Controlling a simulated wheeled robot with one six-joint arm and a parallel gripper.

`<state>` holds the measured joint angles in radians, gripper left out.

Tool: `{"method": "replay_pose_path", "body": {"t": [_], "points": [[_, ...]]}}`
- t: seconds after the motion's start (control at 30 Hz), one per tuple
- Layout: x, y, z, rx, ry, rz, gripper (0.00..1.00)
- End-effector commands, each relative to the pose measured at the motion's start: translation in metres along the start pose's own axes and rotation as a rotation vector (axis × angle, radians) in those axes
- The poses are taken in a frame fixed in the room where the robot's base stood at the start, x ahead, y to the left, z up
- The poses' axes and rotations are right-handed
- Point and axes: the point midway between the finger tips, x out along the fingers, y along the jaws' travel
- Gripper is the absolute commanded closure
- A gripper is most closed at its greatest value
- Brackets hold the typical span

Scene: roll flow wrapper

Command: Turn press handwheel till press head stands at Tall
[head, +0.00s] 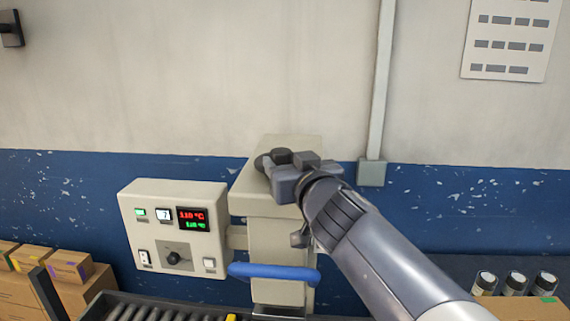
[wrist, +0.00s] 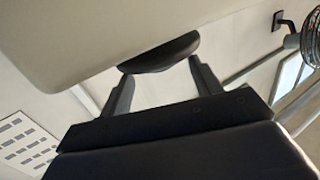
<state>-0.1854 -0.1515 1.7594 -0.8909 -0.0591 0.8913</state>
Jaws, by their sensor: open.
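The press (head: 275,235) is a cream column against the wall. A dark rounded part, seemingly the handwheel (head: 262,162), shows at its upper front, mostly hidden behind my gripper (head: 287,166). In the wrist view the dark rim of this wheel (wrist: 160,52) lies just ahead of and between the fingertips of my gripper (wrist: 160,70). The jaws are open, with a finger toward each end of the visible rim; I cannot tell whether they touch it. No Tall mark or height scale can be made out.
A control box (head: 175,235) with lit displays is joined to the press's left side. A blue bar (head: 275,272) crosses the press low down, above a roller conveyor (head: 160,309). Cartons (head: 70,266) stand at left, and lidded jars (head: 515,283) at right.

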Motion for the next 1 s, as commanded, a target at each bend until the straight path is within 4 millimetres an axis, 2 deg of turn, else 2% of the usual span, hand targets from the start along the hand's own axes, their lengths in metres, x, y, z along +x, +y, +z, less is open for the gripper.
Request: {"method": "replay_pose_path", "body": {"t": [0.1,0.3,0.67,1.0], "points": [[0.018,0.000,0.002,-0.001,-0.002,0.000,0.39],[0.034,0.000,0.001,-0.001,-0.001,0.000,0.39],[0.038,0.000,0.000,-0.001,0.000,0.000,0.39],[0.038,0.000,0.000,-0.001,0.000,0.000,0.65]]}}
